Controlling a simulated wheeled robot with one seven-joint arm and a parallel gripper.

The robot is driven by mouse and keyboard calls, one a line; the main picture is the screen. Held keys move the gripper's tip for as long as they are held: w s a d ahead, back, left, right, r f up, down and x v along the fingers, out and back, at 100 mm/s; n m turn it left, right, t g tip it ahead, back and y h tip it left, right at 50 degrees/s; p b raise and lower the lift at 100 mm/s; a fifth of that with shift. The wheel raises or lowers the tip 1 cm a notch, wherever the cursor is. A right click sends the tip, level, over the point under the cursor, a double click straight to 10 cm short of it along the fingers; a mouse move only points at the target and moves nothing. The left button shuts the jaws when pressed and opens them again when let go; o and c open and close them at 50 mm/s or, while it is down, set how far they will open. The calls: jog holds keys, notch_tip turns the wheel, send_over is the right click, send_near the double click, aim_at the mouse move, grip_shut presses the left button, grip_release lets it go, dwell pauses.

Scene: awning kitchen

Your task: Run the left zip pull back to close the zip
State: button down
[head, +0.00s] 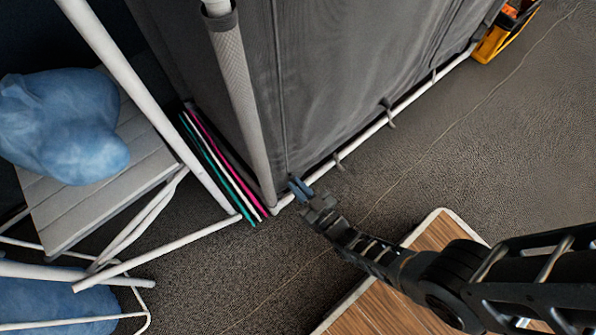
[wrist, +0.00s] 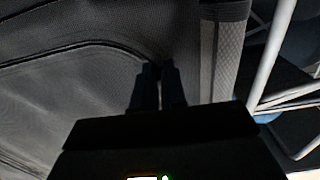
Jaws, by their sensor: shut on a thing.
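A dark grey fabric panel (head: 340,70) hangs from the white frame, and a thin zip line (head: 281,95) runs down it near its left edge. My gripper (head: 299,188) is at the low end of this line, close to the bottom rail. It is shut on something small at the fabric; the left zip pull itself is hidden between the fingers. In the wrist view my gripper's dark fingers (wrist: 158,70) stand close together against the fabric (wrist: 95,75), where a curved seam (wrist: 85,44) runs towards them.
A white frame pole with a grey mesh sleeve (head: 240,95) stands just left of the zip. A wood-topped piece (head: 435,235) lies below my arm.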

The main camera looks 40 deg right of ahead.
jog(key=shift+s+f, duration=0.1)
jog(key=shift+f, duration=0.25)
jog(key=c, duration=1.2)
grip_release()
